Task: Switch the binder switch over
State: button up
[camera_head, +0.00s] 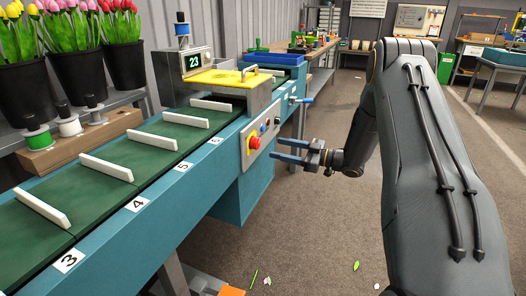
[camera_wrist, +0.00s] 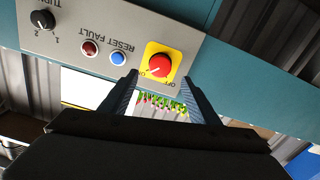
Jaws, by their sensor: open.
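The binder's control panel (camera_head: 262,150) is on the side of the blue conveyor frame. The red rotary switch on a yellow plate (camera_head: 254,142) is at its near end. In the wrist view, which is upside down, the red switch (camera_wrist: 159,66) shows just beyond my fingertips, with ON and OFF lettering beside it. A small pale mark on the knob points toward the lower left, but its exact setting is hard to read. My gripper (camera_head: 274,148) is open and empty, with its fingers pointing at the panel. In the wrist view my gripper (camera_wrist: 160,83) is apart from the switch.
The panel also has a blue reset button (camera_wrist: 118,58), a red fault lamp (camera_wrist: 90,48) and a black turns knob (camera_wrist: 42,19). The yellow-topped binder (camera_head: 218,78) shows 23. The green belt (camera_head: 140,152) has white dividers. Open floor lies below my gripper.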

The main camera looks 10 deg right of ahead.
aim_at(258, 144)
jog(key=x, duration=0.7)
jog(key=shift+w+a, duration=0.15)
jog(key=shift+a, duration=0.05)
jog(key=shift+c, duration=0.3)
jog(key=c, duration=1)
